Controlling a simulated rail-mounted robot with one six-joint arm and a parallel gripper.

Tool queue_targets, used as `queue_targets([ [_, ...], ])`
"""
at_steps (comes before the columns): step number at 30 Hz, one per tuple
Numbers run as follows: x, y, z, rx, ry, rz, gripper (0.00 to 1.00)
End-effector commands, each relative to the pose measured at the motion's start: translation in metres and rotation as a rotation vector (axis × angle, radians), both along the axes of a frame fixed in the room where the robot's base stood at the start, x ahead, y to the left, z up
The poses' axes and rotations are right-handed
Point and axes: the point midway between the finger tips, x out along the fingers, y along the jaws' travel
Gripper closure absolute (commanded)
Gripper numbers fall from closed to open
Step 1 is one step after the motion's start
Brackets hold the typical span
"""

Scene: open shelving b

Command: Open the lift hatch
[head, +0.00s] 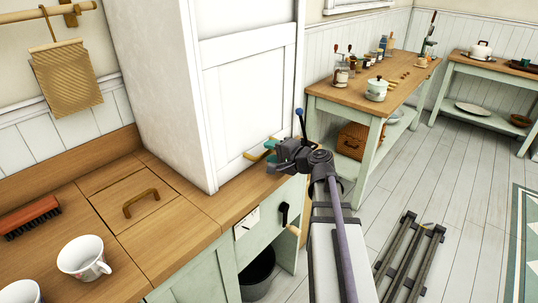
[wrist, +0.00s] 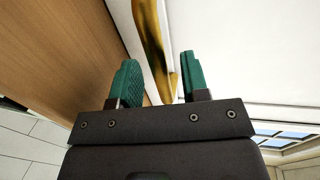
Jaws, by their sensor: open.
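A tall white cabinet stands on the wooden counter, with a white framed panel (head: 248,95) on its front that looks like the lift hatch. A brass handle (head: 251,156) is low on this panel, partly hidden by my gripper (head: 266,150). In the wrist view the brass handle (wrist: 154,45) runs down into the space between the teal fingertips of my gripper (wrist: 160,80). The fingers are apart and have not closed on it. I cannot tell whether either finger touches it. The panel looks shut, its lower edge near the counter.
A wooden lid with a bronze handle (head: 141,203) is set in the counter. A brush (head: 30,217) and a white cup (head: 84,257) are at left. A dark bucket (head: 257,273) stands under the counter. A side table (head: 345,95) holds pots and jars at right.

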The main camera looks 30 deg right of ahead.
Motion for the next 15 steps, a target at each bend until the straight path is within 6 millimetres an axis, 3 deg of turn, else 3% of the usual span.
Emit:
queue_targets([
  [3, 0.011, 0.0043, -0.0029, 0.0, 0.0, 0.0, 0.58],
  [11, 0.0119, 0.0053, -0.0024, 0.0, 0.0, 0.0, 0.59],
  [15, 0.0118, 0.0053, -0.0024, 0.0, 0.0, 0.0, 0.72],
])
